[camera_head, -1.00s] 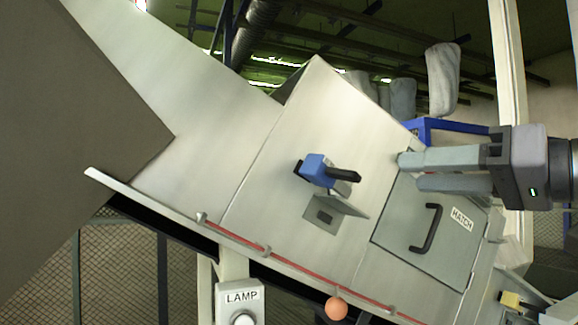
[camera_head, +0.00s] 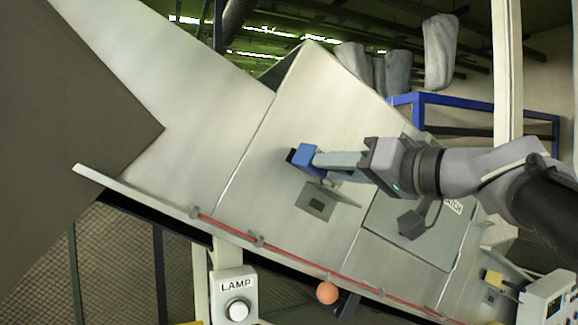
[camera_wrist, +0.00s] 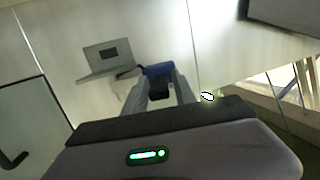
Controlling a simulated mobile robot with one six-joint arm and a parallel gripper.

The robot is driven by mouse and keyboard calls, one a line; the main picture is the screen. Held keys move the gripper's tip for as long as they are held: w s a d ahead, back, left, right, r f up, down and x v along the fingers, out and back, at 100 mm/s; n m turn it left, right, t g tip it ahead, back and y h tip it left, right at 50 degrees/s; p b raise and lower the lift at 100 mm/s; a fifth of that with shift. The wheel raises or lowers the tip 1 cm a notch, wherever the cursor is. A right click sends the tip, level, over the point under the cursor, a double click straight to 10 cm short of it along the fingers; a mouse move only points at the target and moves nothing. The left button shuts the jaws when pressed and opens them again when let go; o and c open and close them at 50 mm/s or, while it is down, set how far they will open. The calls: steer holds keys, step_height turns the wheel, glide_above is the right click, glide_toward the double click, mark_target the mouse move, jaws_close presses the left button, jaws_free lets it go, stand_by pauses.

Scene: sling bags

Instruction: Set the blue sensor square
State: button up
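The blue sensor (camera_head: 306,158) sits on the sloping pale metal panel, just above a small grey bracket plate (camera_head: 335,196) with a dark rectangular opening. In the head view it looks tilted. In the wrist view the blue body (camera_wrist: 158,70) shows at the fingertips, and the black barrel (camera_wrist: 160,92) lies between the two fingers (camera_wrist: 162,80). I cannot tell whether the fingers press on the sensor. The bracket (camera_wrist: 107,58) lies to its left in that view.
A grey hatch (camera_head: 385,230) lies right of the bracket, partly behind my arm. A lamp box (camera_head: 235,295) stands below. The panel's upper left is clear.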

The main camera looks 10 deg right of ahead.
jaws_close()
stand_by(1.2)
